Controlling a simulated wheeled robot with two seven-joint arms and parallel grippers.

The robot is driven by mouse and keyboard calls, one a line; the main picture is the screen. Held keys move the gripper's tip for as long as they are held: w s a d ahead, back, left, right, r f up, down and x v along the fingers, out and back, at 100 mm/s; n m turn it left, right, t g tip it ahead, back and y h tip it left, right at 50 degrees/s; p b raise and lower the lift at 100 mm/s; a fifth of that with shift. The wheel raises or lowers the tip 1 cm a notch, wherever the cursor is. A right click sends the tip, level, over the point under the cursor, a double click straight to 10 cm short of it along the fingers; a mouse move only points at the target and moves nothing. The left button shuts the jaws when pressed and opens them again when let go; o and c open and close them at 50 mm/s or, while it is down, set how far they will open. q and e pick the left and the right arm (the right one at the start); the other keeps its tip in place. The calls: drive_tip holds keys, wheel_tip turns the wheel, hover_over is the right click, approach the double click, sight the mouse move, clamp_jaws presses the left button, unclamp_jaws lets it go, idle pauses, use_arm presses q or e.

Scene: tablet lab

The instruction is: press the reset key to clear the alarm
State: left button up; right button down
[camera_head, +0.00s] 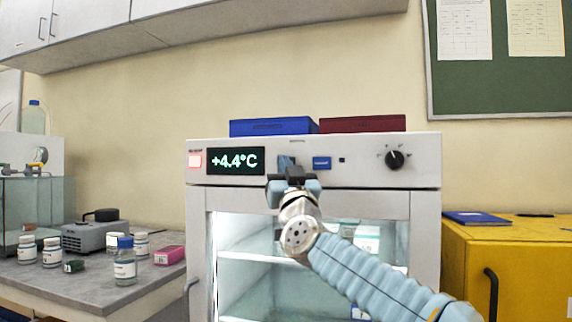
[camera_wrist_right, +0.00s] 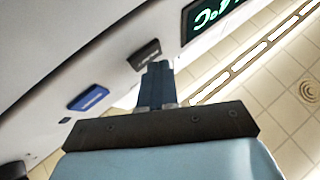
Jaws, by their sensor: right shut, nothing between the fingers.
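The white fridge's front panel (camera_head: 367,150) carries a black display (camera_head: 235,161) reading +4.4°C in green. A dark grey key (camera_wrist_right: 145,53) and a blue key (camera_wrist_right: 88,97) stand out from the panel in the right wrist view. The blue key also shows in the head view (camera_head: 321,163); key labels are too small to read. My right gripper (camera_head: 287,163) is shut and empty. Its fingertips (camera_wrist_right: 157,66) are right at the grey key, mostly covering it in the head view; I cannot tell whether they touch. My left gripper is out of view.
A black knob (camera_head: 395,160) sits on the panel's right. Blue (camera_head: 272,127) and dark red (camera_head: 362,124) boxes lie on the fridge top. Left is a grey bench (camera_head: 100,284) with bottles; right is a yellow cabinet (camera_head: 515,250).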

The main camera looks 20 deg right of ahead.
drive_tip(key=shift+w+d, duration=0.15)
drive_tip(key=shift+w, duration=0.1)
drive_tip(key=shift+s, duration=0.1)
idle(0.5)
drive_tip(key=shift+s+a, duration=0.4)
drive_tip(key=shift+s, duration=0.1)
drive_tip(key=s+a, duration=0.2)
drive_tip(key=s, duration=0.2)
drive_tip(key=shift+s+a, duration=0.1)
drive_tip(key=shift+a, duration=0.3)
idle(0.6)
